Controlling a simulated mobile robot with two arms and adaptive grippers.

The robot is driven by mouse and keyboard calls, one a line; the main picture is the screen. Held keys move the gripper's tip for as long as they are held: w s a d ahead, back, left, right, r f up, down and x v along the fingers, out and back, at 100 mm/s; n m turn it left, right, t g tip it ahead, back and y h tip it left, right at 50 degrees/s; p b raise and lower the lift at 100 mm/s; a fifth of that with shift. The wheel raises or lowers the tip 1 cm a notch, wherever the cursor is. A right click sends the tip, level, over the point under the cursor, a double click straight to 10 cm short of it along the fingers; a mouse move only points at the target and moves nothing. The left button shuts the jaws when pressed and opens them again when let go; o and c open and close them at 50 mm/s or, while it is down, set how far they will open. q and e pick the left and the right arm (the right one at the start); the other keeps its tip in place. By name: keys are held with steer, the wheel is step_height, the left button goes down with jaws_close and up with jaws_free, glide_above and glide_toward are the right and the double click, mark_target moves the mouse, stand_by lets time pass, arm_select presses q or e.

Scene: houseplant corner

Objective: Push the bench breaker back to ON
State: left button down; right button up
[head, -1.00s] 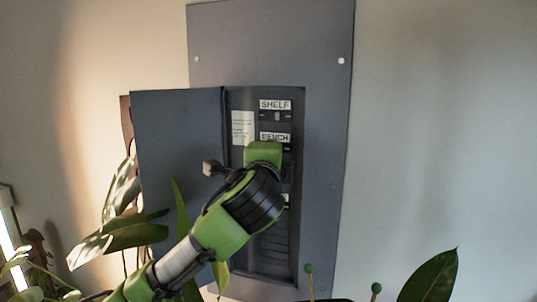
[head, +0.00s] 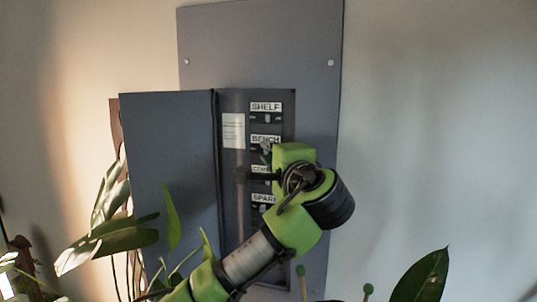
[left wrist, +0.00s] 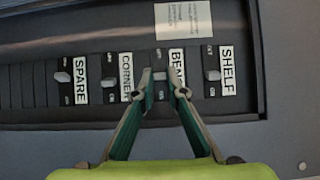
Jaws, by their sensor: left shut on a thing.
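The bench breaker is the small grey switch (left wrist: 160,75) beside the BENCH label (left wrist: 177,73) in the left wrist view. My left gripper (left wrist: 162,80) has its two fingertips on either side of this switch and is shut on it. The fingers hide part of the switch and label, and I cannot tell whether it stands at ON or OFF. In the head view the BENCH label (head: 266,139) is second from the top, and my left gripper (head: 266,151) reaches in just below it from the right. My right gripper is not in view.
Other breakers are SHELF (left wrist: 213,75), CORNER (left wrist: 108,81) and SPARE (left wrist: 62,77). The grey panel (head: 260,45) has its door (head: 165,160) open to the left. Plant leaves (head: 110,240) stand at lower left, another leaf (head: 423,275) at lower right. The right wall is bare.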

arm_select(q)
steer(key=shift+f, duration=0.1)
steer(key=c, duration=2)
jaws_free()
steer(key=shift+c, duration=0.2)
steer(key=v, duration=1.2)
